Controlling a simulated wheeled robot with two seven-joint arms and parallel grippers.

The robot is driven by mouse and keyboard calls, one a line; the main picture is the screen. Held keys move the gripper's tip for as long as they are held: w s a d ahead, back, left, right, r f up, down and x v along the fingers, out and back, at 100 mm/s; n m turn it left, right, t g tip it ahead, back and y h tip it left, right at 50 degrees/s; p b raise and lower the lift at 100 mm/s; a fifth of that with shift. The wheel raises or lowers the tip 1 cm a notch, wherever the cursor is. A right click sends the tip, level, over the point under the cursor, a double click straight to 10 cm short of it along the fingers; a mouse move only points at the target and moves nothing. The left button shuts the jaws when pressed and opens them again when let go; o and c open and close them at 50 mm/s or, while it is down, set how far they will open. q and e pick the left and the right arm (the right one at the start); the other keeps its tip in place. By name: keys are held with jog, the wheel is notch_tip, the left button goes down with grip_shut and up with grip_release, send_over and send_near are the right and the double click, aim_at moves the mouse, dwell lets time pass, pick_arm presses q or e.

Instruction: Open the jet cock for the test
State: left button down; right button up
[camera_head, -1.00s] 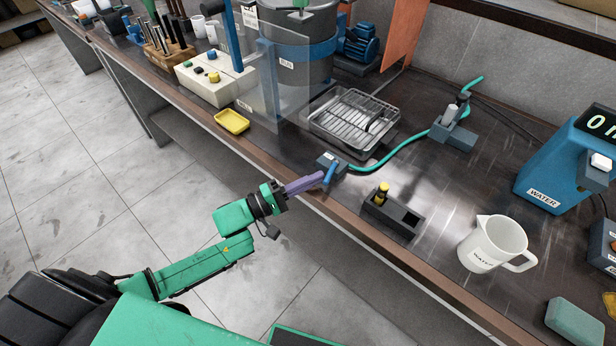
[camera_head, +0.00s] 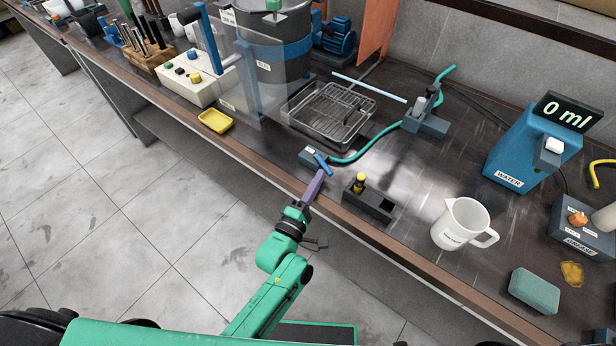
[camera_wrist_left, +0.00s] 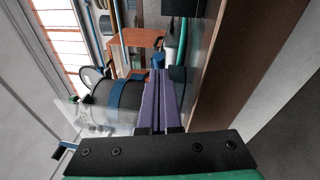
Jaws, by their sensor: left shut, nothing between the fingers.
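The jet cock, a small grey block (camera_head: 308,156) with a blue lever (camera_head: 322,164), sits at the bench's front edge. A green hose (camera_head: 375,148) runs from it to a grey nozzle stand (camera_head: 428,120). A straight pale blue jet (camera_head: 368,87) extends left from the nozzle above the wire-rack tray (camera_head: 334,112). My left gripper (camera_head: 316,180), with purple fingers, is shut and empty just in front of the lever's end. Whether it touches the lever I cannot tell. In the left wrist view the shut fingers (camera_wrist_left: 157,95) point towards the cock. My right gripper is not in view.
A dark holder with a yellow-topped piece (camera_head: 372,204) stands right of the cock. A white jug (camera_head: 465,224), a blue WATER unit (camera_head: 520,150) reading 0 ml and a green sponge (camera_head: 534,291) are farther right. A yellow dish (camera_head: 215,121) lies left.

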aim_at(332, 179)
pick_arm(q)
jog(key=shift+w+d, duration=0.2)
jog(key=shift+d, duration=0.5)
jog(key=shift+w+d, duration=0.15)
jog(key=shift+d, duration=0.5)
jog(key=shift+w+d+b, duration=0.2)
jog(key=shift+d+b, duration=0.1)
jog(key=shift+b, duration=0.05)
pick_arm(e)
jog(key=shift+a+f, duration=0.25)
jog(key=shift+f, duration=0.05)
pick_arm(q)
jog(key=shift+d+r, duration=0.1)
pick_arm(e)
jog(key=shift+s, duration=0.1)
